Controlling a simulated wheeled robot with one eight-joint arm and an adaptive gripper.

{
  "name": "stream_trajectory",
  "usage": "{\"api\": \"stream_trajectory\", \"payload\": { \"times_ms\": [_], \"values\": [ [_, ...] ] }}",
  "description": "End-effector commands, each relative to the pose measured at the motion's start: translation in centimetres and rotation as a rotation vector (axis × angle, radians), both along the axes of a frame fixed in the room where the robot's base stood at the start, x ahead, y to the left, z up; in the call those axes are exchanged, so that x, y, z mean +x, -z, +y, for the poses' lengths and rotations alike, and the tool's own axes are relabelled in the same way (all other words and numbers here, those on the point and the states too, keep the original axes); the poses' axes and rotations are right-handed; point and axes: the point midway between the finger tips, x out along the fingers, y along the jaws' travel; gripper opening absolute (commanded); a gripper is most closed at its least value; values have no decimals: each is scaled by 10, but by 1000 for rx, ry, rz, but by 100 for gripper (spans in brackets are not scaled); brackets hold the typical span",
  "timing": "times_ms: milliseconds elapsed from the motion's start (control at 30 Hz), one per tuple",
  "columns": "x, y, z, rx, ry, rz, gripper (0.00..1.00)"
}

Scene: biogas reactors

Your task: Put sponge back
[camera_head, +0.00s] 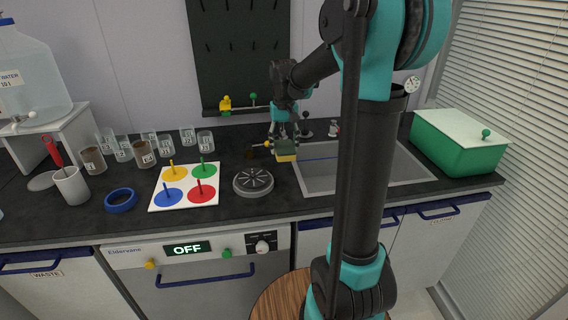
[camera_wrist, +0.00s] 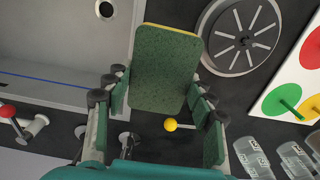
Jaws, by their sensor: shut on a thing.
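The sponge (camera_head: 286,158) has a green top and a yellow underside. In the head view it hangs at the left edge of the sink (camera_head: 322,184), below my gripper (camera_head: 284,140). In the wrist view the sponge (camera_wrist: 165,62) sits between the two fingers of my gripper (camera_wrist: 158,95), its green face towards the camera. My gripper is shut on it. I cannot tell whether the sponge touches the counter or hangs a little above it.
A round grey drain-like disc (camera_head: 253,181) and a white board with coloured discs (camera_head: 159,204) lie left of the sponge. A yellow-knobbed tool (camera_wrist: 171,125) is close to the gripper. A tap (camera_head: 334,130) stands behind the sink. A green box (camera_head: 470,152) stands at right.

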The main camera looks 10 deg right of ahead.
Motion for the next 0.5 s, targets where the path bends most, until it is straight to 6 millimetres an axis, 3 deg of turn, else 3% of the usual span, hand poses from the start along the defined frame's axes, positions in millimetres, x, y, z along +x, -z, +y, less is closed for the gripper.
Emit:
{"api": "stream_trajectory", "payload": {
  "times_ms": [100,500],
  "values": [
    [0,22,0,0,0,0,27],
    [0,63,0,0,0,0,27]
  ]
}}
